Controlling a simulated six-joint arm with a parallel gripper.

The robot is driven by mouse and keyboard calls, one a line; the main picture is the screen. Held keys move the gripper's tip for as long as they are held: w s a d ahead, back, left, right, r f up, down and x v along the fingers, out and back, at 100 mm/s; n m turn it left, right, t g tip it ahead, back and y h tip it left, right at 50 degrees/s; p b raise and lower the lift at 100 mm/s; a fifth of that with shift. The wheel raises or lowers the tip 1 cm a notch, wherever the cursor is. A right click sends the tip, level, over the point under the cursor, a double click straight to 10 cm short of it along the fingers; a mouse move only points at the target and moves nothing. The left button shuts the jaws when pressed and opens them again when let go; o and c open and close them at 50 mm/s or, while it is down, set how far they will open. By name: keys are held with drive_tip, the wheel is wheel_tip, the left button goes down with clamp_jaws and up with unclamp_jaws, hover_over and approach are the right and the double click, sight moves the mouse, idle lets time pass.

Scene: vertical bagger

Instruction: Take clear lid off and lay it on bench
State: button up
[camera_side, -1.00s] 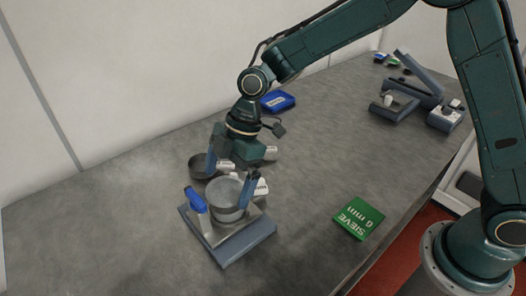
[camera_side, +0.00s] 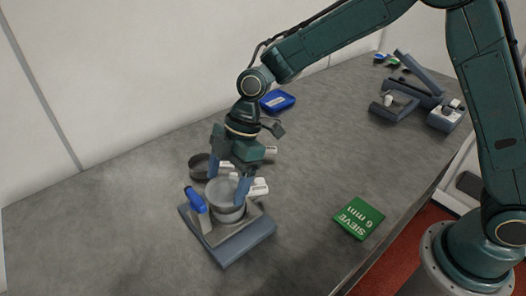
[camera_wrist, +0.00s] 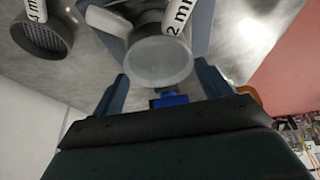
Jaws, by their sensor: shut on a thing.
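The clear lid (camera_side: 222,188) is a pale, see-through disc on top of the round metal sieve stack (camera_side: 229,212). The stack stands upright on a grey-blue base (camera_side: 248,243) with a blue-handled clamp (camera_side: 195,199) at its left. In the wrist view the lid (camera_wrist: 158,62) shows as a round grey disc between my two fingers. My gripper (camera_side: 230,182) points down over the stack, its blue-grey fingers shut on the lid from opposite sides. The exact finger contact is hard to see. The lid appears still seated on the stack.
A dark sieve (camera_side: 200,166) sits just behind the stack; its mesh and 4 mm label show in the wrist view (camera_wrist: 48,38). A green card reading SIEVE 6 min (camera_side: 358,218) lies at right. A blue tray (camera_side: 277,101) is farther back. The bench's left and front are bare.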

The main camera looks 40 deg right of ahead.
sight(228, 181)
drive_tip(key=shift+r, duration=1)
idle(0.5)
drive_tip(key=shift+r, duration=1.25)
drive_tip(key=s+d+r+n+g+h, duration=0.1)
drive_tip(key=s+d+r+n+g, duration=0.1)
drive_tip(key=s+d+n, duration=0.3)
drive_tip(key=s+d+r+n+g+h, duration=0.1)
drive_tip(key=s+d+r+n, duration=0.3)
drive_tip(key=s+n, duration=0.4)
drive_tip(key=s+d+g, duration=0.1)
drive_tip(key=s, duration=0.3)
drive_tip(key=shift+s+d+r+n+h, duration=0.25)
drive_tip(key=shift+d+r+n+h, duration=0.05)
drive_tip(key=shift+d, duration=0.05)
wheel_tip(228, 181, down, 16)
drive_tip(key=shift+f, duration=0.15)
drive_tip(key=shift+f, duration=1.85)
